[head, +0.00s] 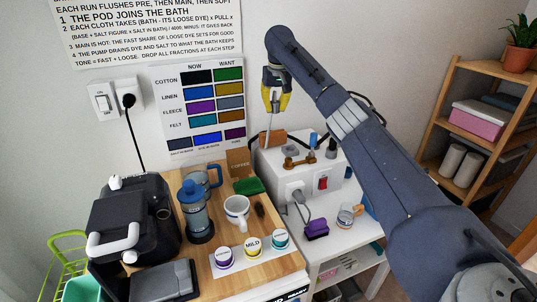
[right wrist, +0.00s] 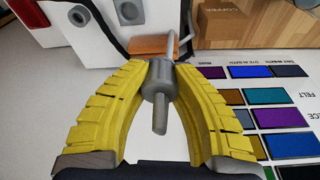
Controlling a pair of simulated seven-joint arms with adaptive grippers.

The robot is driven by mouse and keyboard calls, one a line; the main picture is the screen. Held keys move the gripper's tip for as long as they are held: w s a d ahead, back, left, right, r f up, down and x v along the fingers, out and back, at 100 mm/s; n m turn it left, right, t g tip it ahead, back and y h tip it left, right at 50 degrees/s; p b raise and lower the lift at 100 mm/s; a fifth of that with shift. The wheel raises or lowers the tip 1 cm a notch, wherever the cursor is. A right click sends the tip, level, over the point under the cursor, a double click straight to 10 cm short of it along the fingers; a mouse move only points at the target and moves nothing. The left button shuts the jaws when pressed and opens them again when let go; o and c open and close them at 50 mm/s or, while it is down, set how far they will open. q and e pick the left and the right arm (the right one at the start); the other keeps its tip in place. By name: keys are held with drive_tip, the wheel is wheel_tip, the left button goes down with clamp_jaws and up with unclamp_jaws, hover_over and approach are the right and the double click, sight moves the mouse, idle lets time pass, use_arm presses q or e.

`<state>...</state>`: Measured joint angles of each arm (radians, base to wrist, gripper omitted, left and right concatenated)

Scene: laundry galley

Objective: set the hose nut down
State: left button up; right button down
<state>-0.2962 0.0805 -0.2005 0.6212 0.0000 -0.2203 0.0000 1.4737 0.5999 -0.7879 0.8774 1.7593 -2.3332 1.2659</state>
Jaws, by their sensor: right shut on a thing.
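In the head view the pale stem (head: 268,132) runs down from the fingertips toward an orange-brown block (head: 273,139). That block also shows behind the nut in the right wrist view (right wrist: 150,47). Whether the stem touches anything is unclear. My left gripper is out of view.
The white machine (head: 294,182) carries a brass fitting (head: 300,161) and a red switch. A wooden shelf stands at right.

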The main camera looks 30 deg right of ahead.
sight(274, 155)
drive_tip(key=s+x, duration=0.1)
drive_tip(key=x, duration=0.5)
drive_tip(key=s+a+x, duration=0.1)
drive_tip(key=x, duration=0.5)
drive_tip(key=s+f+x, duration=0.1)
drive_tip(key=s+x, duration=0.1)
drive_tip(key=x, duration=0.4)
drive_tip(key=shift+w+a+f, duration=0.1)
drive_tip(key=shift+w+f, duration=0.1)
drive_tip(key=shift+f, duration=0.05)
drive_tip(key=shift+f, duration=0.1)
drive_tip(key=c, duration=1.5)
unclamp_jaws()
drive_tip(key=v, duration=1.2)
drive_tip(key=shift+s+a, duration=0.1)
drive_tip(key=shift+s+a, duration=1.4)
drive_tip(key=shift+s, duration=0.85)
drive_tip(key=shift+s+a, duration=1.4)
drive_tip(key=shift+s, duration=0.85)
drive_tip(key=shift+s+a, duration=1.4)
drive_tip(key=shift+s, duration=0.8)
